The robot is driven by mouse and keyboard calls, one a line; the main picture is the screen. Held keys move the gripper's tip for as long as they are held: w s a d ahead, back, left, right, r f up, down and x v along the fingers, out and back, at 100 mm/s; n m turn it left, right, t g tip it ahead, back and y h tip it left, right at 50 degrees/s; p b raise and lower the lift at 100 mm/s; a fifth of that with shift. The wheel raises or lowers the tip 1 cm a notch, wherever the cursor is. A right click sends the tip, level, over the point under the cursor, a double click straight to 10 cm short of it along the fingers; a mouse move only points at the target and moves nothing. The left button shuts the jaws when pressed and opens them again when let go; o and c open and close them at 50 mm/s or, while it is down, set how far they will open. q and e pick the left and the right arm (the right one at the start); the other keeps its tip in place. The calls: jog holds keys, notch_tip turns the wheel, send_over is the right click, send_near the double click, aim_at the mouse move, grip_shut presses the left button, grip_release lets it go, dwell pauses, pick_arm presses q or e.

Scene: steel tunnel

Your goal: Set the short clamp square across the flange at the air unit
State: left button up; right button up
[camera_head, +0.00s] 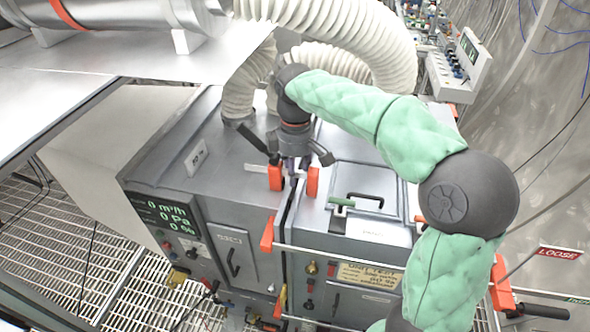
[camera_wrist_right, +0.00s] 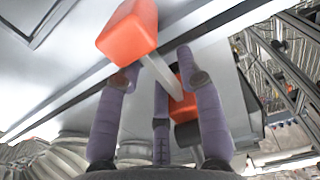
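The short clamp has two orange ends, one left (camera_head: 276,178) and one right (camera_head: 313,181), beside my right gripper (camera_head: 291,168) in the head view. The right wrist view shows its pale bar (camera_wrist_right: 157,69) running between the orange ends. My right gripper (camera_wrist_right: 157,68) has its purple fingers spread around the bar, with clear gaps visible; firm contact cannot be made out. The clamp lies near the dark flange seam (camera_head: 287,215) on top of the grey air unit (camera_head: 215,200). Whether it rests on the flange is hard to tell. My left gripper is out of view.
A longer bar clamp (camera_head: 340,255) with orange ends spans the unit's front edge. A green-handled part (camera_head: 340,203) stands on top, right of the seam. Thick white hoses (camera_head: 345,30) rise behind. A red LOOSE sign (camera_head: 557,252) is at right.

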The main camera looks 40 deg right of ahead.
jog(key=shift+f, duration=0.2)
jog(key=shift+r, duration=0.15)
notch_tip(320, 180, up, 12)
dwell(0.4)
